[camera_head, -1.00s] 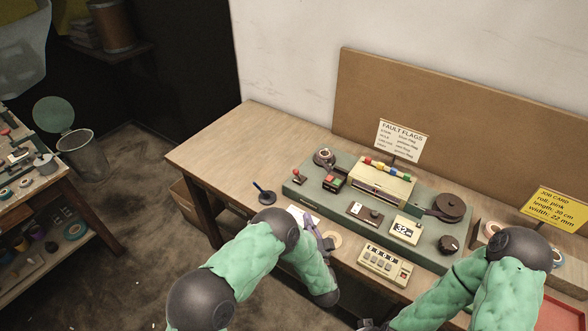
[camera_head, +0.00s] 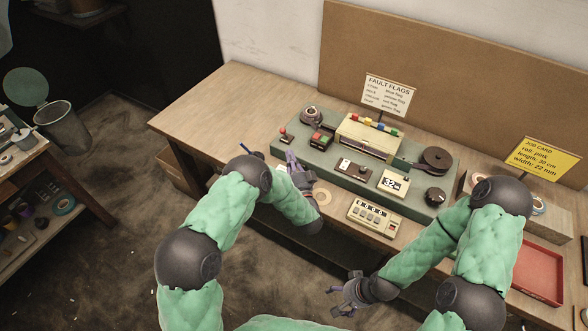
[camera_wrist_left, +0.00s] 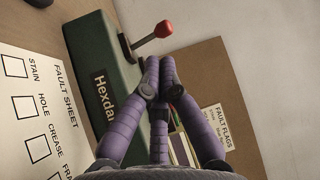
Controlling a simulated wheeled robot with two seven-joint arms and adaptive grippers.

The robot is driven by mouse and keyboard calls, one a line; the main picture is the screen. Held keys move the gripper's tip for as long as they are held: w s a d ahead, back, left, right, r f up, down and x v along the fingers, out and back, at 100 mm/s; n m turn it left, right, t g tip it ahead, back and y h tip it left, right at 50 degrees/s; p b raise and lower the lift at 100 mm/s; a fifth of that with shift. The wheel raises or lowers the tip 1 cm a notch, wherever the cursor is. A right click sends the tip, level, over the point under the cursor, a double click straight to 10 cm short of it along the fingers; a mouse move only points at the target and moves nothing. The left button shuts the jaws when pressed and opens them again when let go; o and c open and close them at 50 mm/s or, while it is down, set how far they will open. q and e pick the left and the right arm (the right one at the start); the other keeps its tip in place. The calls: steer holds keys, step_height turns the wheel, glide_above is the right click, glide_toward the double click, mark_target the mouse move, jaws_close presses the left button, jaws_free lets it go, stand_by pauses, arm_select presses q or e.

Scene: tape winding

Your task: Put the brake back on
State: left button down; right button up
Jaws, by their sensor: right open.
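A small lever with a red knob (camera_head: 283,131) stands at the left end of the green machine (camera_head: 330,172); I take it to be the brake. In the left wrist view the red knob (camera_wrist_left: 164,29) sits on a tilted metal stem, just beyond my fingertips and apart from them. My left gripper (camera_head: 291,158) is over the machine's front left edge; in its wrist view the purple fingers (camera_wrist_left: 159,62) meet at the tips with nothing visible between them. My right gripper (camera_head: 340,300) is open and empty, low in front of the table.
A fault sheet (camera_wrist_left: 35,115) lies beside the machine. The machine carries a tape roll (camera_head: 312,115), a red and green button box (camera_head: 321,139), coloured flags (camera_head: 372,122) and a dark reel (camera_head: 436,160). A keypad box (camera_head: 374,217) stands in front. A red tray (camera_head: 538,272) is at right.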

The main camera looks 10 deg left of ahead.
mark_target(284, 134)
arm_select(q)
steer(key=shift+b+x, duration=0.5)
steer(key=shift+x, duration=2.65)
steer(key=shift+w+r+m+g+p, duration=0.1)
steer(key=shift+r+m+g+p, duration=0.1)
steer(key=shift+m+g+p, duration=0.3)
